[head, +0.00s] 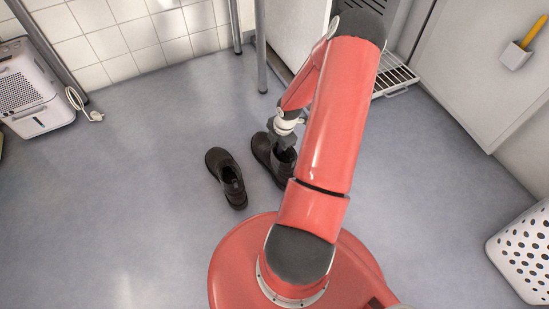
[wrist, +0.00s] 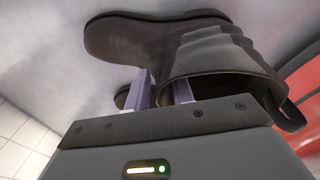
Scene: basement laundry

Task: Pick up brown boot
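Two dark brown-black boots stand on the grey floor. The right boot (head: 262,148) is partly hidden under my gripper (head: 284,143) in the head view. The left boot (head: 226,177) stands a little to its left. In the wrist view the near boot (wrist: 150,42) fills the top, with its open collar towards my gripper (wrist: 164,90). The fingers are apart: one is outside the collar, the other is at its opening, with the rim between them. I cannot tell whether they touch it. Part of the other boot (wrist: 121,97) shows behind the left finger.
A white heater-like appliance (head: 30,90) with a cable stands at the left wall. A metal leg (head: 261,50) and a low wire rack (head: 395,76) are beyond the boots. A white perforated basket (head: 522,255) stands at the right.

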